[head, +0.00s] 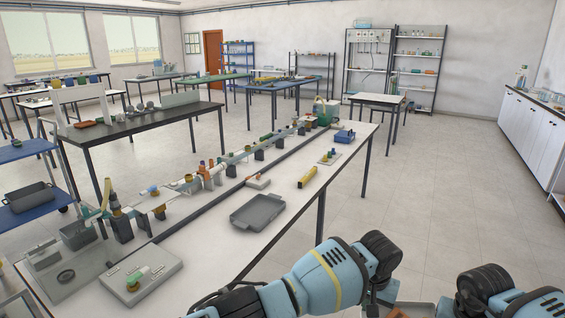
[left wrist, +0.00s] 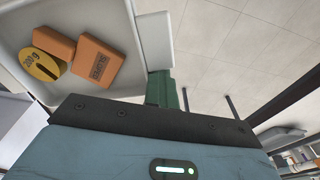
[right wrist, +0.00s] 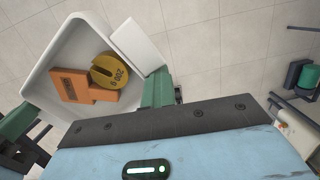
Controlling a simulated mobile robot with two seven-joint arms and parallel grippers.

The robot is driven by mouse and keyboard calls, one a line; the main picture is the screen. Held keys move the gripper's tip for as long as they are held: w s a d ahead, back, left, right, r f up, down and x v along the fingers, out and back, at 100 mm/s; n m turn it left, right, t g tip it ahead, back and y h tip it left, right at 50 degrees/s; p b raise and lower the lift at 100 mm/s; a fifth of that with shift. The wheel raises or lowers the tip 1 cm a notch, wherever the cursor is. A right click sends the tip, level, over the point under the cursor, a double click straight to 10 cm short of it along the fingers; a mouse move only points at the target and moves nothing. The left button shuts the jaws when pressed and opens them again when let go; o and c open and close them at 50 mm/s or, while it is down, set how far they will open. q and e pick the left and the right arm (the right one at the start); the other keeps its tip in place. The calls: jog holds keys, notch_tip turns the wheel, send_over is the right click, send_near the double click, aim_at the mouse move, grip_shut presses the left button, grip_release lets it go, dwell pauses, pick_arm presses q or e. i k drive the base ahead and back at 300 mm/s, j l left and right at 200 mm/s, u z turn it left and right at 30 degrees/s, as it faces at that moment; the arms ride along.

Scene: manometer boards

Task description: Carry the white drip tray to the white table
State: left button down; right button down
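The white drip tray (left wrist: 98,12) is held off the floor between my two grippers. It also shows in the right wrist view (right wrist: 52,82), and a sliver shows at the bottom of the head view. In it lie two orange blocks (left wrist: 97,62) and a yellow 200 g weight (right wrist: 108,70). My left gripper (left wrist: 160,88) is shut on one end of the tray, my right gripper (right wrist: 158,90) on the opposite end. The far fingers are partly hidden. A small table with a white top (head: 378,99) stands farther back, right of centre, in the head view.
A long pale bench (head: 222,252) with a pipe rig and a grey tray (head: 258,212) stands to the left, close to my arms. A white-fronted cabinet (head: 530,135) lines the right wall. The tiled floor (head: 430,190) between them is open.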

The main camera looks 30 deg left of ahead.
aim_at(226, 258)
jog(key=i+j, duration=0.1)
jog(key=i, duration=1.25)
jog(key=u, duration=2.25)
